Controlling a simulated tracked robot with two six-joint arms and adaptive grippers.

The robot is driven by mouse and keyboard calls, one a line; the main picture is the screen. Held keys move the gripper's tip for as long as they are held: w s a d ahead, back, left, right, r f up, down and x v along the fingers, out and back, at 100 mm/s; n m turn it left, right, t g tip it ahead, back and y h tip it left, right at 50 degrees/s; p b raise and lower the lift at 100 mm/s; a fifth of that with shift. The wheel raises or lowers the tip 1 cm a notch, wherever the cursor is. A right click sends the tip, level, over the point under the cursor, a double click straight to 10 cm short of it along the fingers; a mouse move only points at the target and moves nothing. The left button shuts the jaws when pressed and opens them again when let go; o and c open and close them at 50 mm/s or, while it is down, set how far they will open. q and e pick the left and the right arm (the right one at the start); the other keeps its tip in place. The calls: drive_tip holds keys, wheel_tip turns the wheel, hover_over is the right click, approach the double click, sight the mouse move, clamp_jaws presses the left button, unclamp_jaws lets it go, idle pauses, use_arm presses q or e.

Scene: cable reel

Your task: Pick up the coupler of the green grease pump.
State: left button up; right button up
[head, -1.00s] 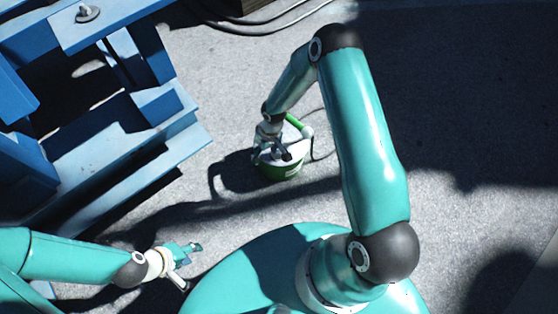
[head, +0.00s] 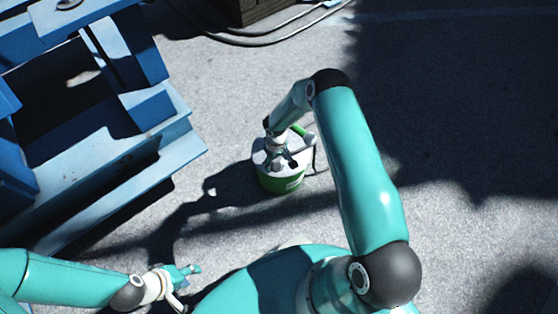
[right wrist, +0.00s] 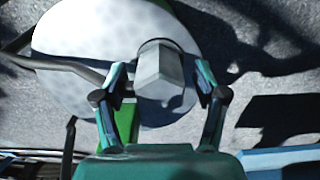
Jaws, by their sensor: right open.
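The green grease pump (head: 284,184) is a green drum with a pale round lid, standing upright on the ground in the head view. Its lid fills the upper left of the right wrist view (right wrist: 75,50). My right gripper (head: 281,164) is over the lid. In the right wrist view, its open fingers (right wrist: 160,73) stand either side of a grey faceted piece (right wrist: 160,78), with a gap on both sides. I cannot tell whether this piece is the coupler. My left gripper (head: 188,286) is open and empty, low on the left, away from the pump.
A blue steel frame (head: 110,175) stands left of the pump. A green handle (head: 301,131) rises beside the lid, and a dark hose (right wrist: 60,63) runs across it. Cables (head: 260,40) lie on the ground at the back. The ground right of the pump is clear and shaded.

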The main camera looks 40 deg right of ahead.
drive_tip(key=shift+f, duration=0.35)
drive_tip(key=c, duration=1.3)
drive_tip(key=shift+r, duration=0.2)
drive_tip(key=shift+c, duration=0.2)
wheel_tip(320, 180, up, 33)
drive_tip(key=p, duration=0.9)
drive_tip(key=shift+p, duration=0.35)
